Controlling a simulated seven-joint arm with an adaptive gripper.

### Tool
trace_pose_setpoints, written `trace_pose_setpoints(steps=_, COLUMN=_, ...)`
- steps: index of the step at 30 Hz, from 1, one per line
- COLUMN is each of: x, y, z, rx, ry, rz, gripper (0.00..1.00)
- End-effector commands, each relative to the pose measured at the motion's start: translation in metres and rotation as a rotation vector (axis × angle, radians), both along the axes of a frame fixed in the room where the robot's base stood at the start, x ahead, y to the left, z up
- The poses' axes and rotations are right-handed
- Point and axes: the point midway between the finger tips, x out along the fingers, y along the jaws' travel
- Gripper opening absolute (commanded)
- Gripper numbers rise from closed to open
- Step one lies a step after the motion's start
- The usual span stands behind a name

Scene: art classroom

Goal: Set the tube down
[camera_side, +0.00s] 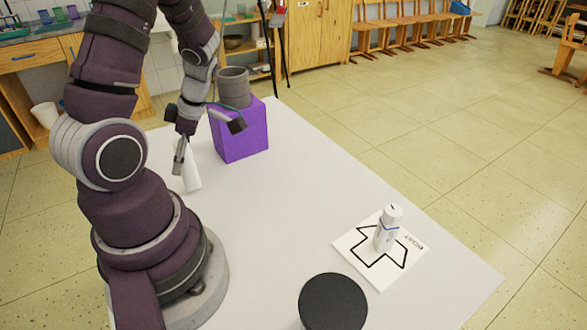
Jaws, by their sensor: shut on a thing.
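A plain white tube (192,179) is at my gripper (179,163), at the left side of the table behind my arm's base. The gripper is shut on it, and the tube tilts slightly. I cannot tell whether its lower end touches the table. A second white tube (387,229) with blue marks stands upright on a white card (362,240) at the right. The card has a black arrow outline and printed letters.
A purple box (240,135) stands at the far edge of the white table (285,205), close to my gripper, with a grey cylinder (233,88) on top. A black-topped round object (333,301) is at the front edge. The table's middle is clear.

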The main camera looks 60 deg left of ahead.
Motion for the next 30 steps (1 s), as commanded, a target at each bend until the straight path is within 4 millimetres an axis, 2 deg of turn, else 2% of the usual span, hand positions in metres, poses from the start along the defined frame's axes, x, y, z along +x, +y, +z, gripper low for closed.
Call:
trace_pose_setpoints(steps=9, x=0.0, y=0.0, z=-0.003, rx=0.0, ry=0.001, rz=-0.002, gripper=0.0)
trace_pose_setpoints(steps=10, x=0.0, y=0.0, z=-0.003, rx=0.0, ry=0.0, rz=-0.002, gripper=0.41)
trace_pose_setpoints(steps=15, x=0.0, y=0.0, z=-0.003, rx=0.0, ry=0.0, rz=-0.002, gripper=0.63)
trace_pose_setpoints(steps=25, x=0.0, y=0.0, z=-0.001, rx=0.001, ry=-0.001, rz=-0.003, gripper=0.64)
trace_pose_setpoints(steps=30, x=0.011, y=-0.003, z=0.025, rx=0.005, ry=-0.007, rz=-0.008, gripper=0.64)
